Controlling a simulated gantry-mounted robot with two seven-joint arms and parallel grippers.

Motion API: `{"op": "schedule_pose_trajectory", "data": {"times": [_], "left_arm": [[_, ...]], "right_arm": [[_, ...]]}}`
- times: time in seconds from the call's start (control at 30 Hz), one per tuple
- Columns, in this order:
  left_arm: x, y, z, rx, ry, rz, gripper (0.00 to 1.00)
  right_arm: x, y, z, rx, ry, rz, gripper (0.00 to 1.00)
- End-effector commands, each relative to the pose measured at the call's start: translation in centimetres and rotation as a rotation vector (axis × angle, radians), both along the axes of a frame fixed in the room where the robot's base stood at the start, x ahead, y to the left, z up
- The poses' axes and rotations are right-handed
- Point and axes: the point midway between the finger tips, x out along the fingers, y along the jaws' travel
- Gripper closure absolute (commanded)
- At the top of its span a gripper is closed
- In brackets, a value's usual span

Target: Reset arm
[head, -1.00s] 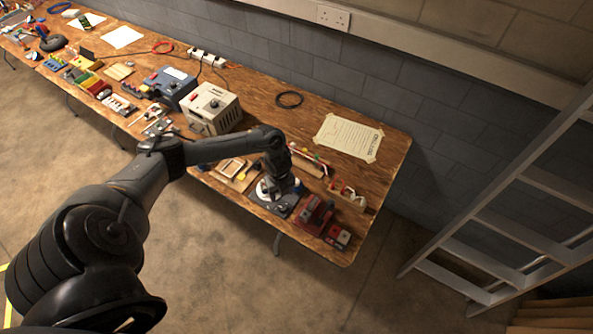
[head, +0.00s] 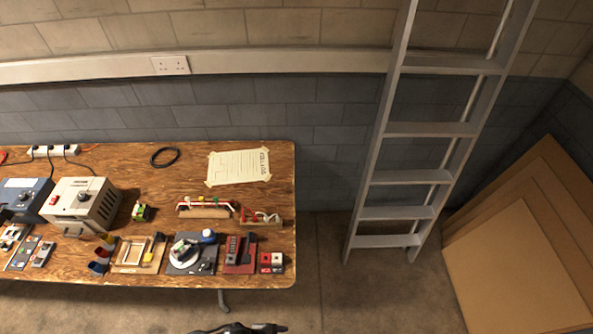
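Neither of my grippers can be made out. Only a dark piece of one of my arms pokes in at the bottom edge of the head view, and I cannot tell which part it is. The wooden bench (head: 200,160) stands at the left with no arm over it. Near its front edge, a dark square plate (head: 192,268) carries a round white piece with a green part and a blue knob. A dark red block device (head: 240,255) sits just right of it.
A cream power unit (head: 82,204) and a blue one (head: 24,198) stand on the bench's left. A taped paper (head: 238,166) and a black cable coil (head: 165,157) lie at the back. A ladder (head: 417,129) leans on the wall, beside large brown boards (head: 520,255).

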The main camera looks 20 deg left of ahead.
Motion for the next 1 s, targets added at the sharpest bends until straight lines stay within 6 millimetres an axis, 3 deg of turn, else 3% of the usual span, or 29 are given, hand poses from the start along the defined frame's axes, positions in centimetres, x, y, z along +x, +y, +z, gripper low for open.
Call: {"op": "schedule_pose_trajectory", "data": {"times": [0.03, 0.1, 0.3, 0.4, 0.47, 0.53, 0.8, 1.0], "left_arm": [[0.7, 0.5, 2.5, -0.006, -0.003, 0.141, 0.39], [1.7, 2.5, 5.5, 0.001, 0.005, 0.334, 0.39], [2.9, 9.0, 12.9, 0.005, 0.055, 0.776, 0.39], [1.8, 11.5, 15.5, 0.010, 0.120, 0.946, 0.39], [0.3, 12.2, 14.9, 0.040, 0.207, 1.015, 0.39], [0.3, 12.1, 17.7, 0.044, 0.211, 1.014, 0.39], [0.3, 12.1, 24.3, 0.045, 0.209, 1.008, 0.39], [0.3, 12.1, 28.6, 0.046, 0.208, 1.007, 0.39]], "right_arm": [[0.0, -0.1, 0.0, -0.001, 0.000, 0.000, 0.57], [0.0, -0.1, 0.0, -0.002, 0.001, -0.001, 0.57], [0.0, 0.0, 0.0, 0.002, 0.000, -0.002, 0.57], [0.0, 0.0, 0.0, 0.003, 0.000, -0.002, 0.57], [0.0, 0.1, 0.0, 0.003, 0.000, -0.002, 0.57], [-0.1, 0.1, 2.5, 0.004, 0.009, -0.004, 0.57], [0.0, 0.2, 9.7, 0.010, -0.003, -0.006, 0.57], [0.0, 0.2, 14.0, 0.010, -0.002, -0.006, 0.57]]}}
